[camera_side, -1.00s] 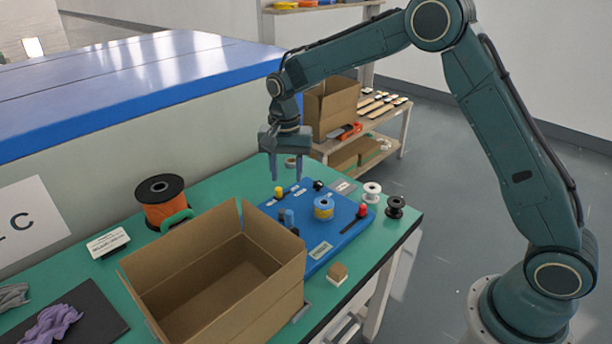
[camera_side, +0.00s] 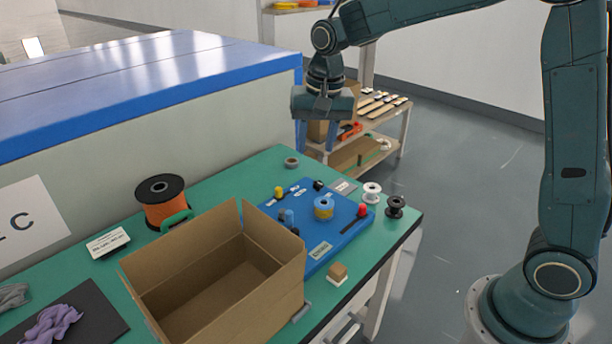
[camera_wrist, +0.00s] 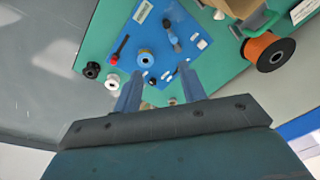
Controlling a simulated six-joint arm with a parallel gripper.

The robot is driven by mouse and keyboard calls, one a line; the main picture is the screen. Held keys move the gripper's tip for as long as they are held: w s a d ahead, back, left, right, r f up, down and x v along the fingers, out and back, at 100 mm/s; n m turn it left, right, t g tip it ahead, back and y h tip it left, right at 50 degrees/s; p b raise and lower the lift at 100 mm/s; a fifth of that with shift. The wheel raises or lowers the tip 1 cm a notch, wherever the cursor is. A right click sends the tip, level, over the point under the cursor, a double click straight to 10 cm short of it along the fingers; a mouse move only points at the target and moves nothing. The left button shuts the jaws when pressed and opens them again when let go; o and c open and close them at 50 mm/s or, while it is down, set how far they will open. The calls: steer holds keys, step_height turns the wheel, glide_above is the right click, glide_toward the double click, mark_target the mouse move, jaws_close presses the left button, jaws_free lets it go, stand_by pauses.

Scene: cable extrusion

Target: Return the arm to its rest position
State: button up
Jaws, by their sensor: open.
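My gripper (camera_side: 316,140) is raised above the far right part of the green table (camera_side: 240,180), clear of everything on it. In the wrist view its two blue fingers (camera_wrist: 159,92) are apart with nothing held between them. Below it on the table lies a blue board (camera_side: 335,235) carrying a blue-and-yellow spool (camera_side: 324,208), a red-topped piece (camera_side: 362,211) and a yellow piece (camera_side: 278,192). The same board (camera_wrist: 165,15) shows in the wrist view beyond the fingers.
An open cardboard box (camera_side: 215,280) stands at the table's front. An orange cable reel (camera_side: 163,205) stands behind it. White (camera_side: 372,192) and black (camera_side: 396,206) spools stand at the right edge. A shelf with a box and flat items (camera_side: 380,105) stands behind my gripper.

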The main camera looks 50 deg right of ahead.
steer(key=s+d+r+n+t, duration=0.15)
steer(key=s+r+n, duration=0.4)
steer(key=s, duration=0.85)
steer(key=s+n+t, duration=0.2)
steer(key=s, duration=1)
steer(key=shift+s+d, duration=0.25)
steer(key=shift+s, duration=0.05)
steer(key=shift+f+t, duration=0.1)
steer(key=shift+t, duration=0.15)
